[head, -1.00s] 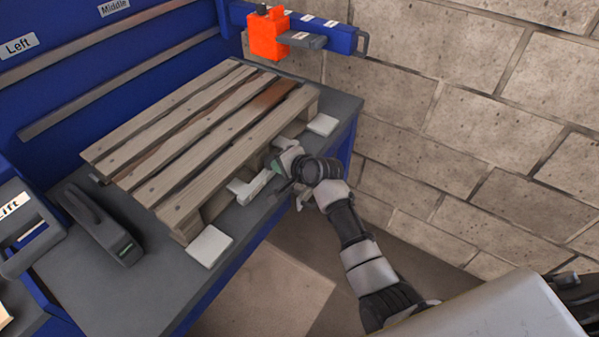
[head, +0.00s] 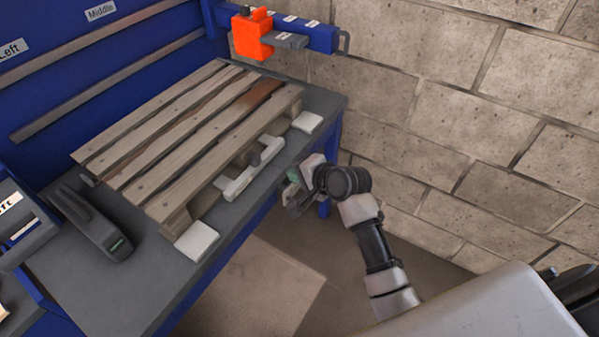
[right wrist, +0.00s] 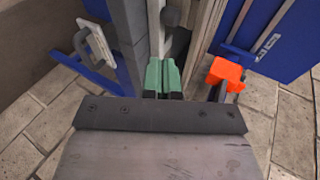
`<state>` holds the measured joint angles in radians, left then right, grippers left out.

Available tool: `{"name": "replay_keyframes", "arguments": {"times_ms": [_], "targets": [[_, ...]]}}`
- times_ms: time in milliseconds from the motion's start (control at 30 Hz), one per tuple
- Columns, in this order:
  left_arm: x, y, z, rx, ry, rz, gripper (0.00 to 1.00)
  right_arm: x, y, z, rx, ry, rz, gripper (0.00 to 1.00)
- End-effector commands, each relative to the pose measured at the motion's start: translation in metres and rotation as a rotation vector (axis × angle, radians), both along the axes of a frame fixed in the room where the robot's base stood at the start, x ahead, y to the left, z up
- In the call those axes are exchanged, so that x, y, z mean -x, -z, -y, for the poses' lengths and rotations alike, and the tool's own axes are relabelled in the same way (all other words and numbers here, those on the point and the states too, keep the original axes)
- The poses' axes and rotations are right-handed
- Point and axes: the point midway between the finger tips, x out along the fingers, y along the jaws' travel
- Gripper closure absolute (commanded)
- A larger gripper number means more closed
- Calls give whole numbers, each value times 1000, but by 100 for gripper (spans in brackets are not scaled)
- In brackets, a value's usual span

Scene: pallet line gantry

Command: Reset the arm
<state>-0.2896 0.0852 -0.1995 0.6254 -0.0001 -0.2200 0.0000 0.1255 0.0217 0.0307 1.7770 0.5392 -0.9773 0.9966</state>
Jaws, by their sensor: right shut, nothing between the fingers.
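My right gripper (head: 294,192) is just off the front edge of the grey bench, apart from the pallet. Its green fingers (right wrist: 163,77) are together in the right wrist view, with nothing between them. My right arm reaches up from the lower right. The wooden pallet (head: 185,140) lies on the bench. A white bar with a dark knob (head: 240,183) sits at the pallet's front side, near my right gripper. My left gripper does not show in the head view.
The blue and grey bench (head: 95,290) has white pads (head: 197,241) near the pallet's corners. A dark handled device (head: 92,222) stands on its left part. An orange block (head: 252,36) hangs on a blue beam (head: 310,34). A stone-block wall (head: 450,90) closes the right side.

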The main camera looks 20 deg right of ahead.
Motion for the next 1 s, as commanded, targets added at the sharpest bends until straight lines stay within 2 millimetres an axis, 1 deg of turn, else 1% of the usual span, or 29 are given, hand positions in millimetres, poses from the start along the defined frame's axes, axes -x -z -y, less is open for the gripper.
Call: {"name": "replay_keyframes", "arguments": {"times_ms": [100, 200, 633, 733, 767, 867, 967, 1000], "targets": [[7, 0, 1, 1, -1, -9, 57, 6, -4, 3, 0, 0, 0, 100], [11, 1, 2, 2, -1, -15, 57, 8, -5, 4, 0, -1, 0, 100], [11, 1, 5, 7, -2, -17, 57, 8, -5, 3, 0, -1, 0, 100], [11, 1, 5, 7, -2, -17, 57, 8, 2, 4, 10, -2, -7, 100], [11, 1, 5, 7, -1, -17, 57, 9, 8, 4, 22, -4, -15, 100], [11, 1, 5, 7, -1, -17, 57, 15, 48, 5, 90, -17, -53, 100], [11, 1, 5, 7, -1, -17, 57, 33, 113, 8, 211, -55, -113, 100], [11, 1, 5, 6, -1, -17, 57, 44, 141, 10, 270, -79, -138, 100]]}}
